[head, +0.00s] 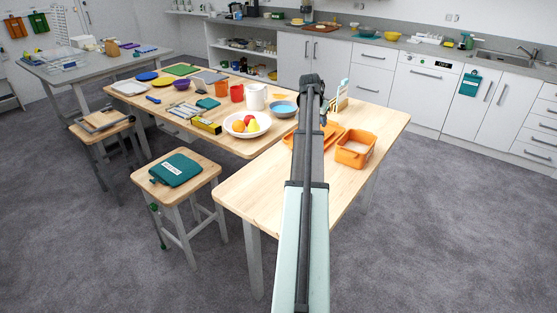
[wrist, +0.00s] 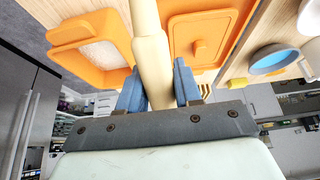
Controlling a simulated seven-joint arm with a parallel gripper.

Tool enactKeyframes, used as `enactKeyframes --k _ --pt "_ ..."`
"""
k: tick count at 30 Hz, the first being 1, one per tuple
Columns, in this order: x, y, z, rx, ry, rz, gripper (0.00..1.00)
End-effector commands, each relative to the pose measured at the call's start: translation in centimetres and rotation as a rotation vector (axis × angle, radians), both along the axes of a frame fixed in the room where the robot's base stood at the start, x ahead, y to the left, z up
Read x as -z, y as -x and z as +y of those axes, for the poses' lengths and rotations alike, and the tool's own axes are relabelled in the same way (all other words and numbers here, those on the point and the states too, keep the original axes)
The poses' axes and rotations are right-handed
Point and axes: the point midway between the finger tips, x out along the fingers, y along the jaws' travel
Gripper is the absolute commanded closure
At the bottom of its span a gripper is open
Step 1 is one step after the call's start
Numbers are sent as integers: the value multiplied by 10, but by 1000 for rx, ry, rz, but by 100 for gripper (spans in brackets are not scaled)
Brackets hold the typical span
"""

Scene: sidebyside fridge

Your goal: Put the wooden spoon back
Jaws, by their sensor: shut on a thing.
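The wooden spoon (wrist: 150,45) shows in the wrist view as a pale, thick wooden shaft running from the top edge down between my gripper's blue fingers. My gripper (wrist: 158,86) is shut on it, one finger on each side. The spoon's far end is out of the wrist view. In the head view my arm reaches over the wooden table (head: 262,190) and hides most of the gripper. A small pale wooden piece with a light green top (head: 341,97) shows just right of the arm's end; I cannot tell what it is.
An open orange container (head: 355,148) with white contents stands right of my arm. Left are a fruit bowl (head: 240,133), a blue-lined bowl (head: 283,107) and a white pitcher (head: 256,97). The table's near end is clear.

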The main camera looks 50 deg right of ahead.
Motion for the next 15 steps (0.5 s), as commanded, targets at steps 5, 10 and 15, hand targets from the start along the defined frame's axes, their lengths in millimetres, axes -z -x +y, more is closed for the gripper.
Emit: enactKeyframes --k 5,10,15 --pt "16 2 7 234 -72 -3 98" --pt "28 10 21 488 -137 -26 98" --pt "37 21 41 745 -196 -67 98"
